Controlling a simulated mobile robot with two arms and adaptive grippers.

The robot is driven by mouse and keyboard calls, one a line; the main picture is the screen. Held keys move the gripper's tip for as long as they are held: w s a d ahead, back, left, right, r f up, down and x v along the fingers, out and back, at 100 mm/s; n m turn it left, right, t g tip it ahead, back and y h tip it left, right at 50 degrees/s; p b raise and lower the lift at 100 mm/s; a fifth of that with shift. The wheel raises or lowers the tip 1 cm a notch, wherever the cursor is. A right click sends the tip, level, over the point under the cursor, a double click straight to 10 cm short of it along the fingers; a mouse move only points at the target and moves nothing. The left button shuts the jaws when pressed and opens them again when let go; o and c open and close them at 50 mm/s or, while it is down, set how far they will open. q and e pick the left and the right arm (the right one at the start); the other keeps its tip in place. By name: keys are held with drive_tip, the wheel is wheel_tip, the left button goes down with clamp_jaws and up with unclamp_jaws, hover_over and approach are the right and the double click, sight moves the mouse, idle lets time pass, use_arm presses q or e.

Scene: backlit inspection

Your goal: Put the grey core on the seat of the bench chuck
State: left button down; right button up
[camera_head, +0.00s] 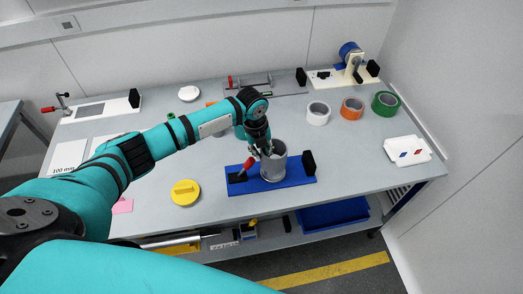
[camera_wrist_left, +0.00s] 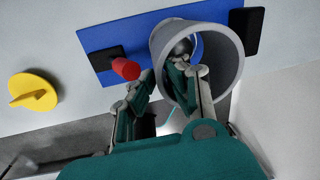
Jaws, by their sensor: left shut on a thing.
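The grey core (camera_head: 274,168) is a hollow, open-ended tube over the blue base of the bench chuck (camera_head: 301,180). In the left wrist view the core (camera_wrist_left: 226,62) shows its open end, with a rounded metal part and some blue visible through it. My left gripper (camera_head: 264,152) is shut on the core's wall at the near rim, one finger inside the tube and one outside (camera_wrist_left: 172,84). The chuck's base (camera_wrist_left: 97,37) carries a red-tipped lever and a black block. The seat is mostly hidden by the core; I cannot tell whether the core touches it. My right gripper is not in view.
A yellow disc with a raised grip (camera_head: 185,193) lies left of the chuck. White (camera_head: 318,113), orange (camera_head: 352,108) and green (camera_head: 385,104) rolls stand at the back right. A white block (camera_head: 407,150) sits near the right edge. The tabletop between them is clear.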

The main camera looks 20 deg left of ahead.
use_arm(q)
drive_tip(key=shift+f+b, duration=1.35)
drive_tip(key=shift+f, duration=0.65)
drive_tip(key=shift+s+r, duration=0.1)
drive_tip(key=shift+a+r+p, duration=0.1)
drive_tip(key=shift+r+p, duration=0.05)
drive_tip(key=shift+p, duration=0.35)
idle(0.4)
drive_tip(key=shift+f, duration=0.2)
idle(0.5)
drive_tip(key=shift+f, duration=0.15)
idle(0.3)
